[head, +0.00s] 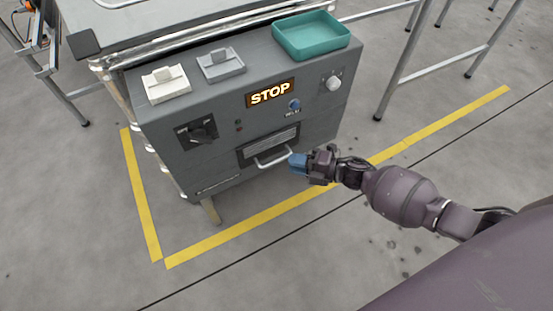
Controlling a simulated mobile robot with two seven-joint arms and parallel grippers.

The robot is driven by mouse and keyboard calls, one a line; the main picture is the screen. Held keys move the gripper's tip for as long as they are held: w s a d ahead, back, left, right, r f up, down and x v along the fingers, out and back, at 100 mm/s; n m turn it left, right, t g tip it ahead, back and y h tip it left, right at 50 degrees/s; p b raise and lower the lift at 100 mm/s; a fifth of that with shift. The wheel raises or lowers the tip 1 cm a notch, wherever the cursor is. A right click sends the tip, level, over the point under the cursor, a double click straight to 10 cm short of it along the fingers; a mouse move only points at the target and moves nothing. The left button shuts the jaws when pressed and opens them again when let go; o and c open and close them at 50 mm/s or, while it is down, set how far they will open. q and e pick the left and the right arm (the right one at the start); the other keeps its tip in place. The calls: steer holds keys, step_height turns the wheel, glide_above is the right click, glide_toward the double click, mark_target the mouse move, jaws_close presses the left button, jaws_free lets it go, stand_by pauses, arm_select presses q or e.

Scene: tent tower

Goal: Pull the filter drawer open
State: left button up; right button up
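The filter drawer (270,142) is a dark, slatted panel low on the front of the grey machine. Its pale bar handle (271,162) sticks out along its lower edge. The drawer looks shut or nearly so; I cannot tell exactly. My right gripper (297,163), with blue fingertips, is just right of the handle's right end. From this angle I cannot tell whether it touches the handle, and the gap between its fingers does not show. My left gripper is not in view.
The machine front (220,165) carries a lit STOP sign (270,93), a black rotary switch (199,135), a blue button (294,105) and a pale knob (333,83). A teal tray (311,53) sits on top. Yellow floor tape (225,236) borders the machine; the floor in front is clear.

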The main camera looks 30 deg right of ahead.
mark_target(277, 160)
steer(key=shift+b+x, duration=0.55)
steer(key=shift+x, duration=2.3)
steer(key=shift+d, duration=0.1)
jaws_close()
